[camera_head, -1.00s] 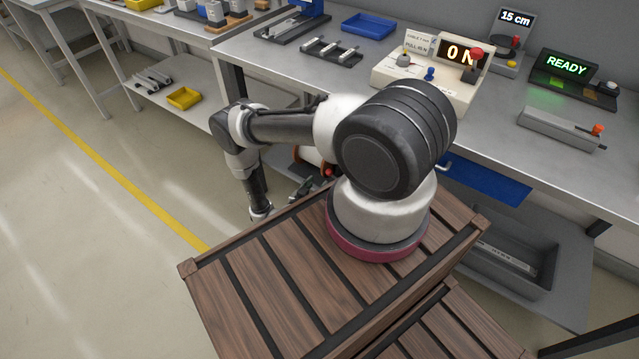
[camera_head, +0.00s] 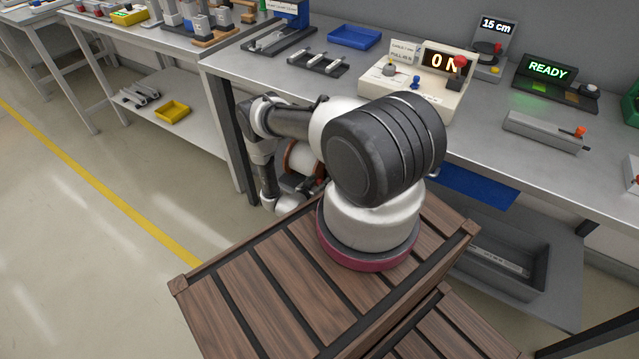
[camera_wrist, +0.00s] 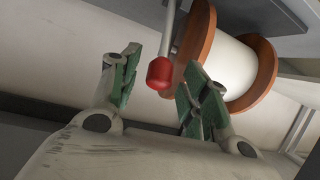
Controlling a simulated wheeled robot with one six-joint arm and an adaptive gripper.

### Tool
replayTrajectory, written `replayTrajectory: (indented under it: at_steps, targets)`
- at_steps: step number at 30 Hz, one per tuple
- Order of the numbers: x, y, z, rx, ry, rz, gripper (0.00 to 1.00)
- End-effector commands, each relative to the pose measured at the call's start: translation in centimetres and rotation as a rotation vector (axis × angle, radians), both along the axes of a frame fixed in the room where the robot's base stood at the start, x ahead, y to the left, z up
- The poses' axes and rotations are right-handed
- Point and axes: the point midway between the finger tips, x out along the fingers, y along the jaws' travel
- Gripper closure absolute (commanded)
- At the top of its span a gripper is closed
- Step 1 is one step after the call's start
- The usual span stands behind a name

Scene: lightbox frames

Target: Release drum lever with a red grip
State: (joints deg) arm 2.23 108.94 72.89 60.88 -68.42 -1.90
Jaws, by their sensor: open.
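The lever's red grip (camera_wrist: 160,74) shows in the wrist view on the end of a pale rod. It lies in line with the gap between the fingers of my gripper (camera_wrist: 156,82). My gripper is open, and nothing shows clamped in it. The drum (camera_wrist: 228,66), white with orange-brown flanges, is just behind and right of the grip, partly covered by the right finger. In the head view the drum (camera_head: 303,158) shows under the bench, partly hidden by my arm. The red grip and the fingertips are hidden there.
The bench top (camera_head: 480,135) above holds a control box (camera_head: 415,90) reading ON, a READY display (camera_head: 548,68) and a blue tray (camera_head: 355,37). A bench leg (camera_head: 232,125) stands close to my arm. The floor at left is open.

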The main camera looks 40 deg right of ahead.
Motion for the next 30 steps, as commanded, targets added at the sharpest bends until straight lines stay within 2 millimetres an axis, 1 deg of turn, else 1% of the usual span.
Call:
replayTrajectory:
  at_steps: [1, 4, 11, 12, 14, 15, 19, 20, 25, 30]
  targets:
    - [0.1, -0.4, -0.2, 0.000, 0.000, -0.002, 0.54]
    - [0.3, -0.9, -0.5, 0.000, 0.002, -0.001, 0.54]
    - [0.4, -1.0, -0.5, 0.000, 0.001, 0.000, 0.54]
    - [0.4, -1.0, -0.5, 0.000, 0.001, 0.000, 0.56]
    - [0.4, -1.0, -0.5, 0.000, 0.001, 0.000, 0.67]
    - [0.4, -1.0, -0.5, 0.000, 0.001, 0.000, 0.74]
    - [0.4, -1.0, -0.5, 0.000, 0.001, 0.000, 0.98]
    - [0.4, -1.0, -0.5, 0.000, 0.001, 0.000, 1.00]
    - [0.4, -0.9, -0.6, -0.007, -0.002, 0.001, 1.00]
    - [0.2, 0.0, -1.3, -0.084, -0.030, 0.004, 1.00]
